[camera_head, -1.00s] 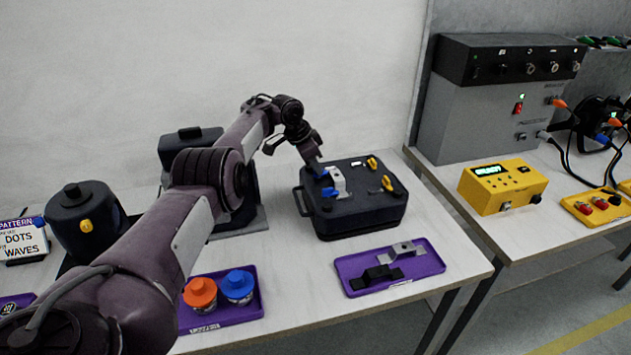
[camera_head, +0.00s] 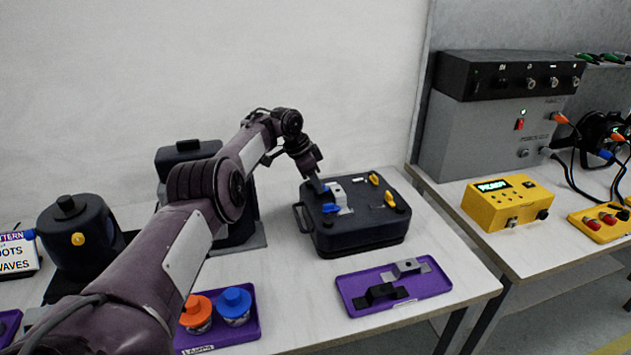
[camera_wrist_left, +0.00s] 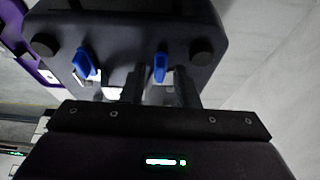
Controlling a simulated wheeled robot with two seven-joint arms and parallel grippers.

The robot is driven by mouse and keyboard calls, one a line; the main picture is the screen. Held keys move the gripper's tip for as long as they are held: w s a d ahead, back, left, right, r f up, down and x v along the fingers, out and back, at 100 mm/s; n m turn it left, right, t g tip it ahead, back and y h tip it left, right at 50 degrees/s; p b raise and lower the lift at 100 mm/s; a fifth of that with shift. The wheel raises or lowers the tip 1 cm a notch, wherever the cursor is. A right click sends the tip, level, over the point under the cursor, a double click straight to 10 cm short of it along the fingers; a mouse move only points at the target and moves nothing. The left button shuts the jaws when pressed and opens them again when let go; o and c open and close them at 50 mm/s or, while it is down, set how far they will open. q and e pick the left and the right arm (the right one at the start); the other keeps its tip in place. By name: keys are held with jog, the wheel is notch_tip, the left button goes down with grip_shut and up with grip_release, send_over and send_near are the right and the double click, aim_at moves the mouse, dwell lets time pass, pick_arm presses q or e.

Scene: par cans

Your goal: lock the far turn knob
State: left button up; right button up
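The black case (camera_head: 365,235) stands on the white table, with blue turn knobs on its left part. The near blue knob (camera_head: 330,208) shows clearly in the head view and sits at a slant in the left wrist view (camera_wrist_left: 86,63). The far blue knob (camera_wrist_left: 160,68) points along my fingers in the left wrist view; in the head view the gripper mostly hides it. My left gripper (camera_head: 319,185) is at the far knob. Its fingers (camera_wrist_left: 159,88) are apart, one on each side of the knob in the picture; I cannot tell whether they touch it. My right gripper is not in view.
A white block (camera_head: 337,193) and yellow knobs (camera_head: 390,199) are also on the case lid. A purple tray (camera_head: 435,285) with metal brackets lies in front. Another purple tray (camera_head: 250,327) holds orange and blue-topped jars. A black machine (camera_head: 240,225) stands left of the case.

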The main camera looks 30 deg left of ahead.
pick_arm(q)
jog(key=v, duration=0.7)
jog(key=shift+s+r, duration=0.2)
jog(key=shift+r, duration=0.15)
dwell(0.4)
